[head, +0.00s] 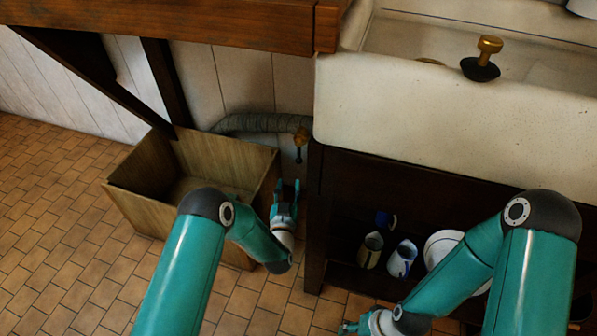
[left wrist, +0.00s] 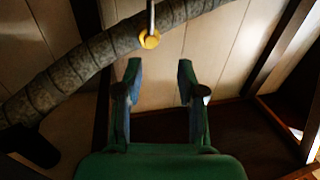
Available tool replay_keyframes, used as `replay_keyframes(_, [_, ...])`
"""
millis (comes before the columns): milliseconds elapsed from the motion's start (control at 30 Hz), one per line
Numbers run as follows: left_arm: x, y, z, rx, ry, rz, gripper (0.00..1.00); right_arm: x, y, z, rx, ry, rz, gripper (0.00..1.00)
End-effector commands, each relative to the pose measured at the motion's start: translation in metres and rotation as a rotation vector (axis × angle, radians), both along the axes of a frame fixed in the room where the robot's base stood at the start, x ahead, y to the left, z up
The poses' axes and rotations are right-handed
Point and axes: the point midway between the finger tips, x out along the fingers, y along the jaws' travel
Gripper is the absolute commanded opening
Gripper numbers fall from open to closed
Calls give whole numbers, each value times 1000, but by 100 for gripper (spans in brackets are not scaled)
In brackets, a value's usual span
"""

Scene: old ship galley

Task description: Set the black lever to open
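The black lever (head: 299,155) hangs below a brass fitting (head: 301,135) at the right end of a ribbed grey hose. My left gripper (head: 287,190) is just short of the lever, fingers pointing toward the wall. The left wrist view shows its fingers (left wrist: 158,85) open and apart with nothing between them. A brass round piece (left wrist: 150,39) on a thin metal rod lies beyond the fingertips there, slightly left of centre. I cannot make out the lever clearly in that view. My right gripper (head: 350,327) is low in the head view, partly cut off by the frame edge.
The hose (head: 255,123) runs along the planked wall. An open wooden box (head: 135,205) stands left of the left gripper. A dark cabinet post (head: 315,225) is close on the right, with jugs (head: 401,258) on the shelf. The white sink (head: 450,110) overhangs above.

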Motion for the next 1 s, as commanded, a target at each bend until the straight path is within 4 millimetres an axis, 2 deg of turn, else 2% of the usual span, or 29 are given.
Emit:
replay_keyframes(33, [-2,-7,-18,0,3,-11,39,0,0,-16,0,-1,0,53])
replay_keyframes(100, [-3,-11,-24,0,4,-19,39,0,0,-21,0,-1,0,53])
replay_keyframes(267, [0,-14,-24,0,2,-24,39,0,0,-24,0,-1,0,53])
replay_keyframes(367, [9,-15,-24,0,2,-24,39,0,0,-25,0,-1,0,53])
replay_keyframes(1000, [122,-19,-27,0,3,-25,39,0,0,-63,0,-1,0,53])
